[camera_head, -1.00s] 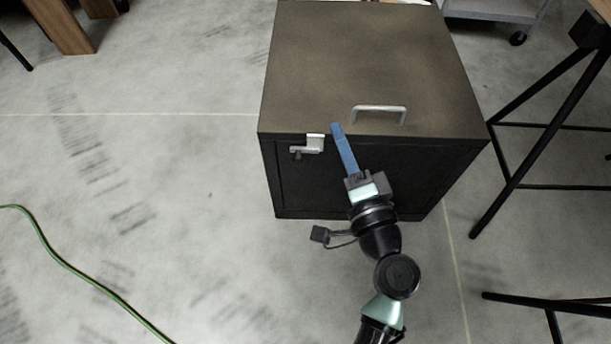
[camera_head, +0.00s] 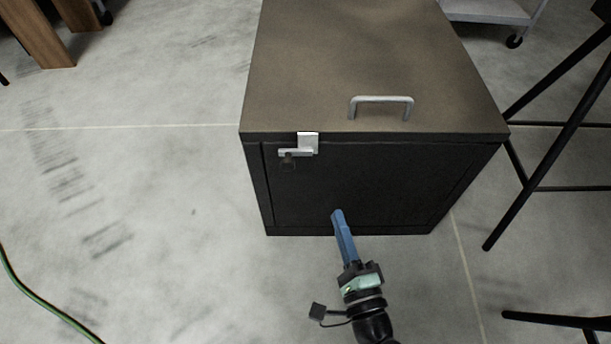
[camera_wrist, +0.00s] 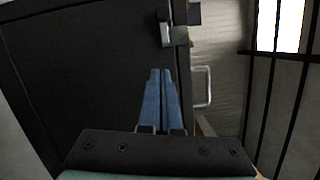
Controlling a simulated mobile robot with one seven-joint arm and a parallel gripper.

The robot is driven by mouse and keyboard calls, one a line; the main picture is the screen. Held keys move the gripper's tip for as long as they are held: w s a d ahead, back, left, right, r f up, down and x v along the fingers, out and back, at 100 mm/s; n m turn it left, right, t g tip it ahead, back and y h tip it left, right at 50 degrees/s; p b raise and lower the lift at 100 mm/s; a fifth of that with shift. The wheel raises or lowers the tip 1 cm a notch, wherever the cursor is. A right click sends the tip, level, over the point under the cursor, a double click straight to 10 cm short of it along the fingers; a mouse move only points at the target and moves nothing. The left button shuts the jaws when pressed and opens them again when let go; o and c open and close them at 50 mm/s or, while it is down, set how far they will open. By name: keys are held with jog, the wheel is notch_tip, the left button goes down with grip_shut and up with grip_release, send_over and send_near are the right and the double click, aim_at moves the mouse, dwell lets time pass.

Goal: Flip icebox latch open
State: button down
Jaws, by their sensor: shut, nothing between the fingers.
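The icebox (camera_head: 370,185) is a dark box with a brownish lid on the floor. Its silvery latch (camera_head: 306,146) sits at the upper left of the front, lapping over the lid edge, with a small dark piece under its left end. In the wrist view the latch (camera_wrist: 178,36) shows beyond my fingertips, near the top. My gripper (camera_head: 337,213) has long blue fingers, shut and empty. It is in front of the icebox, below and to the right of the latch, apart from it. My fingers also show in the wrist view (camera_wrist: 160,72), pointing toward the latch.
A metal handle (camera_head: 381,100) stands up from the lid, right of the latch. Black table legs (camera_head: 555,145) stand to the right. A green cable (camera_head: 45,305) lies on the floor at lower left. The floor left of the icebox is clear.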

jog(key=shift+w, duration=0.15)
jog(key=b, duration=0.3)
send_near(299, 156)
jog(key=x, duration=0.2)
jog(key=d+x, duration=0.1)
jog(key=x, duration=0.1)
jog(key=shift+w, duration=0.35)
jog(key=shift+a+r, duration=0.1)
jog(key=shift+a, duration=0.45)
